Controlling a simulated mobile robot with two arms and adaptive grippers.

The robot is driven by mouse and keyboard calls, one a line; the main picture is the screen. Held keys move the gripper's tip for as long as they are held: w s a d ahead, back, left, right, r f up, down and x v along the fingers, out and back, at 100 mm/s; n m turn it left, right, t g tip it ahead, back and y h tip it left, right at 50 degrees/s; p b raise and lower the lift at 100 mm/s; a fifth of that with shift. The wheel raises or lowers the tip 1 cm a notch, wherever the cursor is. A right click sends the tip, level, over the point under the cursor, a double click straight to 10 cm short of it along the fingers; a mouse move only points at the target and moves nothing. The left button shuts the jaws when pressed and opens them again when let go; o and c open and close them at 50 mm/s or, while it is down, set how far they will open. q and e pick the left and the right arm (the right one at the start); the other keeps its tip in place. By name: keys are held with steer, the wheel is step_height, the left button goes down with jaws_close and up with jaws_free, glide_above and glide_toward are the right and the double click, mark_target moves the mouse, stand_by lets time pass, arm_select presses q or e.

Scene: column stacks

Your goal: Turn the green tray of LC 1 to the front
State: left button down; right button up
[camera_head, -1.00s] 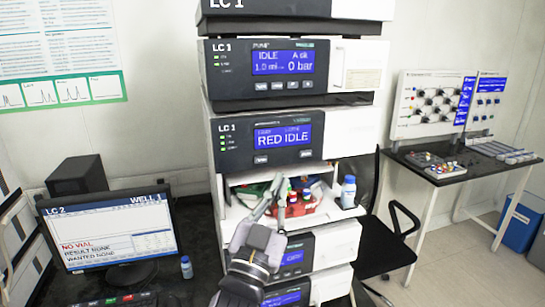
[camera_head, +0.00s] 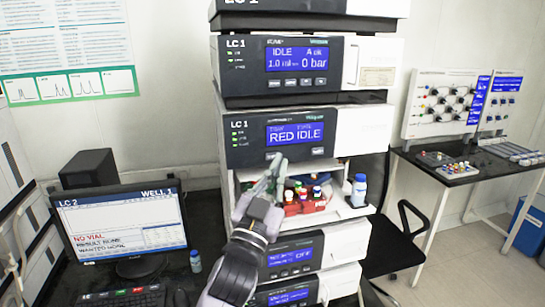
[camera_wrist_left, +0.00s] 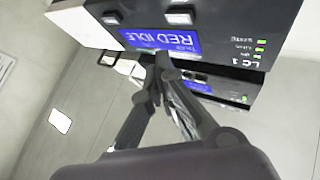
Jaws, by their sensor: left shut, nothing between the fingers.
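The LC 1 stack stands in the middle of the head view. Its sampler panel (camera_head: 250,150) reads "RED IDLE"; that display also shows upside down in the left wrist view (camera_wrist_left: 160,40). In the open bay below, the red tray (camera_head: 305,208) with several coloured vials faces the front. The green tray cannot be made out clearly; my gripper covers the bay's left side. My left gripper (camera_head: 276,165) is shut and empty, its fingertips (camera_wrist_left: 160,62) near the panel's lower edge, below the display. Whether they touch it I cannot tell. My right gripper is not in view.
A white bottle with a blue cap (camera_head: 359,190) stands at the bay's right edge. A monitor (camera_head: 125,225) reading "LC 2, NO VIAL" stands left, with a small bottle (camera_head: 195,261) beside it. A black chair (camera_head: 390,255) and a side table (camera_head: 450,170) are to the right.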

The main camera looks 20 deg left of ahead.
arm_select(q)
steer(key=shift+w+a, duration=0.4)
steer(key=shift+w, duration=0.2)
steer(key=shift+w+a, duration=0.35)
steer(key=shift+w, duration=0.2)
stand_by(0.7)
steer(key=shift+w+a, duration=0.2)
steer(key=shift+w, duration=0.15)
steer(key=shift+w+a, duration=0.25)
steer(key=shift+w, duration=0.05)
stand_by(0.7)
steer(key=shift+s+d, duration=0.5)
steer(key=shift+s, duration=0.2)
steer(key=shift+s+d, duration=0.7)
steer(key=shift+s, duration=0.35)
steer(key=shift+s+d, duration=0.7)
steer(key=shift+s, duration=0.3)
